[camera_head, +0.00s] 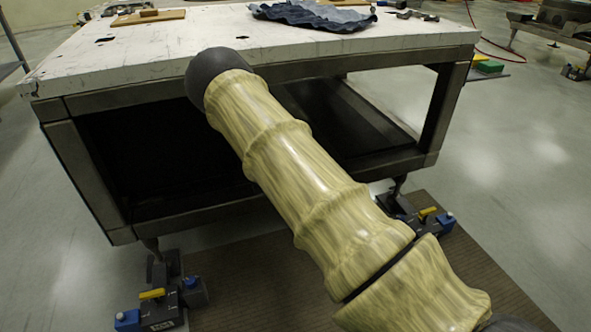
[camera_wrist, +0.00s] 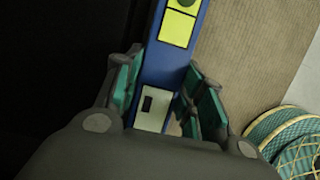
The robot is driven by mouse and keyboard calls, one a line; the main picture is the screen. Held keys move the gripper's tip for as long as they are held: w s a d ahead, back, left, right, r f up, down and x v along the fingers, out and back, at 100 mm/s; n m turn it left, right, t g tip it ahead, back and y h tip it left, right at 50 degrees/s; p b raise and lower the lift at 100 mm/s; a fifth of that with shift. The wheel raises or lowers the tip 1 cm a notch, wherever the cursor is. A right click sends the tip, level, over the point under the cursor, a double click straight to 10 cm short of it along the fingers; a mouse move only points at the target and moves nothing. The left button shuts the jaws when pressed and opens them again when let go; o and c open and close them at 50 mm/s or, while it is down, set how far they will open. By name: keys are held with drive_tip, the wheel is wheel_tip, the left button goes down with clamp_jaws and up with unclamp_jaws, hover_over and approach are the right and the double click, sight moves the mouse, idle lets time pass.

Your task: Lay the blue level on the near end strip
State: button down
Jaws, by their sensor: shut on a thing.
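In the wrist view, my gripper (camera_wrist: 164,82) is shut on the blue level (camera_wrist: 168,60). The level is a long blue bar with yellow-green windows and a pale plate near the palm; it runs up out of the picture, so its far end is hidden. Teal-padded fingers press on both of its sides. The head view shows neither my gripper nor the level. The plate (camera_head: 120,62) there is a worn white top on a dark frame. I cannot pick out the near end strip on it for certain.
A crumpled blue cloth (camera_head: 312,14), a wooden board (camera_head: 148,17) and small metal parts (camera_head: 415,14) lie at the plate's far side. My arm crosses in front of its near edge. Below are a brown mat (camera_head: 265,285) and blue-and-yellow feet (camera_head: 160,308). The plate's near left is mostly clear.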

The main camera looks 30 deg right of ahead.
drive_tip(key=shift+f, duration=0.5)
drive_tip(key=c, duration=0.9)
unclamp_jaws()
drive_tip(key=shift+r, duration=0.1)
drive_tip(key=shift+r, duration=0.2)
drive_tip(key=v, duration=0.4)
drive_tip(key=shift+d+r+p, duration=0.1)
drive_tip(key=shift+d+p, duration=0.1)
drive_tip(key=shift+p, duration=0.15)
drive_tip(key=w+a, duration=0.1)
drive_tip(key=a, duration=0.3)
drive_tip(key=a+p, duration=0.1)
drive_tip(key=a, duration=0.2)
drive_tip(key=w+a, duration=0.1)
drive_tip(key=a, duration=0.3)
drive_tip(key=shift+w+a+f+p, duration=0.3)
drive_tip(key=shift+w+a+p, duration=0.05)
